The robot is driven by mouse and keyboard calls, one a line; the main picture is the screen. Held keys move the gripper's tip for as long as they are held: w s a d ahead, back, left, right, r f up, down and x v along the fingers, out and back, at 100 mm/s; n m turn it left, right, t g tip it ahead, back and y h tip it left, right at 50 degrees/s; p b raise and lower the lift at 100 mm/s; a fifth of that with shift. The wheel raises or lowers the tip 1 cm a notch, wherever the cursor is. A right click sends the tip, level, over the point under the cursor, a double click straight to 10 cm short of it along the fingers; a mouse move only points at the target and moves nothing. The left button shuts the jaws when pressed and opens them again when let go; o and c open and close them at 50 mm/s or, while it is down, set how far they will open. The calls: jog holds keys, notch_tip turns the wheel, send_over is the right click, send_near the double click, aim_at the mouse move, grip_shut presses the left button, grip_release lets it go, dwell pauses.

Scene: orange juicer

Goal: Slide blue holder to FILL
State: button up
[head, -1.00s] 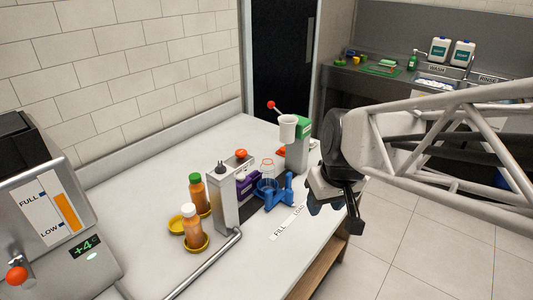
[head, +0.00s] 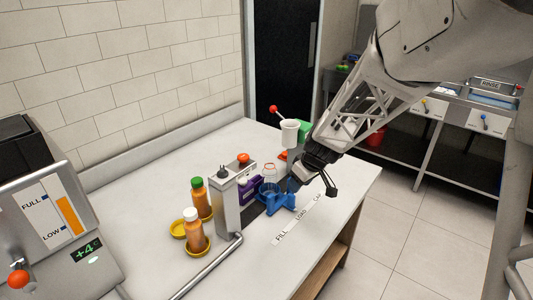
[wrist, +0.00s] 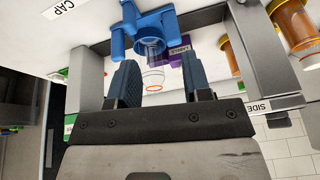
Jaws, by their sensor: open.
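The blue holder (head: 284,202) sits on the counter beside the label strip (head: 301,217) reading FILL, LOAD and CAP, roughly level with LOAD. A clear bottle (head: 269,186) with an orange-outlined top stands in it. In the wrist view, the blue holder (wrist: 153,32) lies just beyond my fingertips, with its prongs toward the upper left. My gripper (head: 313,184) is open over the counter, close to the right of the holder. The wrist view shows nothing held between its two dark blue fingers (wrist: 159,62). I cannot tell whether a finger touches the holder.
A grey dispenser post (head: 226,203) stands left of the holder, with a purple block (head: 249,188) behind it. Two orange bottles (head: 195,232) stand in yellow dishes further left. A white cup (head: 290,132) is on the green-topped machine behind. A metal rail (head: 208,266) runs along the front.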

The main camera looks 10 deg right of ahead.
jog(key=n, duration=0.2)
send_near(292, 195)
jog(key=x, duration=0.4)
jog(key=shift+f, duration=0.4)
jog(key=shift+x, duration=3.9)
jog(key=shift+w, duration=0.1)
jog(key=shift+c, duration=0.2)
grip_shut()
